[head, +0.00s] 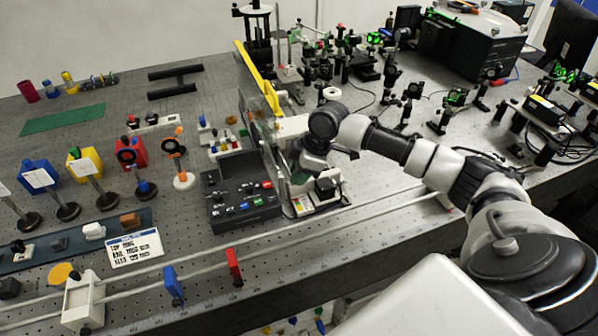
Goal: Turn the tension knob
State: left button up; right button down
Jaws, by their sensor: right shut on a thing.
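My right gripper (299,176) reaches in from the right to the upright device with the clear panel (272,125). It points down at the device's near end, just right of the black control box (240,190). It is shut on the tension knob, which my wrist and fingers hide almost fully, so its turn angle cannot be told. A small white-and-black unit (322,192) stands close beside the fingers. My left gripper is not in view.
A yellow bar (257,68) rises along the device's top. Colored mounts on posts, including a red one (132,153), stand to the left. A white rail (270,243) runs along the front edge. Optics (412,92) crowd the back right. A green mat (62,119) lies clear.

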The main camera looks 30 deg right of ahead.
dwell(0.3)
jog(key=shift+w+r+n+g+p, duration=0.1)
jog(key=shift+n+g+p, duration=0.4)
jog(key=shift+n, duration=0.6)
jog(key=n, duration=0.2)
jog(key=shift+w+n+g+y, duration=0.1)
jog(key=shift+n+g+y, duration=0.2)
jog(key=shift+g+y, duration=0.1)
jog(key=n+g, duration=0.1)
jog(key=n, duration=0.2)
jog(key=shift+w+n, duration=0.15)
jog(key=shift+n, duration=0.15)
jog(key=shift+w+n+g+h+b, duration=0.15)
jog(key=shift+n+g, duration=0.3)
jog(key=shift+n, duration=0.5)
jog(key=shift+s+n+g+h+b, duration=0.15)
jog(key=shift+n+g, duration=0.3)
jog(key=shift+n, duration=0.5)
jog(key=shift+w, duration=0.15)
jog(key=c, duration=1)
grip_release()
